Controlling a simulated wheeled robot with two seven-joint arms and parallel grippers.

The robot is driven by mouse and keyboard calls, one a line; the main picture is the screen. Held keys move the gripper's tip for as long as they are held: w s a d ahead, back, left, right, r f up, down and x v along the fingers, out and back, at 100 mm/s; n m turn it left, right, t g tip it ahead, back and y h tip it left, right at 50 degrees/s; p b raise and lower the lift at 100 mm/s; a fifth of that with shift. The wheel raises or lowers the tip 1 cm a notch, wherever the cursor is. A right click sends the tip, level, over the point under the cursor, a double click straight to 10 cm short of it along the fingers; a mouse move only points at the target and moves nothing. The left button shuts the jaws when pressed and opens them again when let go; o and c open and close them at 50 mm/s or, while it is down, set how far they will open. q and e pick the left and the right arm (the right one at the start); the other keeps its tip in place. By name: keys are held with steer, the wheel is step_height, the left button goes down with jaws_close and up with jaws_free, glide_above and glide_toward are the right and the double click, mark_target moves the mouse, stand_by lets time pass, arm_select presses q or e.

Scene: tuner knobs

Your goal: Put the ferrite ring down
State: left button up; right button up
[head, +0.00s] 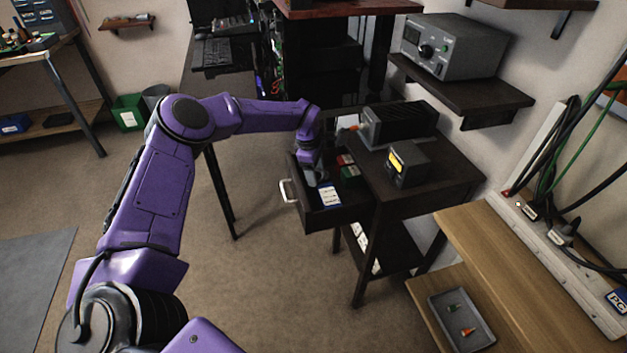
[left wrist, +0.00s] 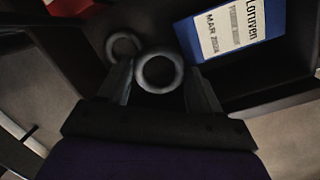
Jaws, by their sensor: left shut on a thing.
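My left gripper (head: 316,178) reaches down into an open dark drawer (head: 312,219) of the black side table. In the left wrist view, its two fingers (left wrist: 159,85) are shut on a grey ferrite ring (left wrist: 141,83), with one finger on each side. A second similar grey ring (left wrist: 113,50) lies just beyond, to the left of the held one. Whether the held ring touches the drawer floor I cannot tell. In the head view my gripper hides both rings. My right gripper is not in view.
A blue box with a white label (left wrist: 229,32) lies in the drawer right of the rings; it also shows in the head view (head: 329,196). Red and green boxes (head: 347,166) lie farther back. Black devices (head: 408,163) stand on the tabletop. A small tray (head: 437,313) sits on the lower right shelf.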

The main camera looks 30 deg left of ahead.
arm_select(q)
steer(key=o, duration=0.9)
steer(key=shift+g, duration=0.5)
steer(key=s+f, duration=0.1)
steer(key=f, duration=0.1)
steer(key=s+f, duration=0.1)
steer(key=f, duration=0.1)
steer(key=shift+s, duration=0.1)
steer(key=shift+o, duration=0.2)
steer(key=shift+r, duration=0.55)
steer(key=r, duration=0.1)
steer(key=w+a+r, duration=0.1)
steer(key=r, duration=0.2)
steer(key=shift+w+a+r, duration=0.1)
steer(key=shift+w+a, duration=0.1)
steer(key=shift+w, duration=0.2)
steer(key=r, duration=0.3)
steer(key=s+r, duration=0.1)
steer(key=r, duration=0.1)
steer(key=shift+a+r, duration=0.25)
steer(key=shift+r, duration=0.25)
steer(key=shift+w, duration=0.2)
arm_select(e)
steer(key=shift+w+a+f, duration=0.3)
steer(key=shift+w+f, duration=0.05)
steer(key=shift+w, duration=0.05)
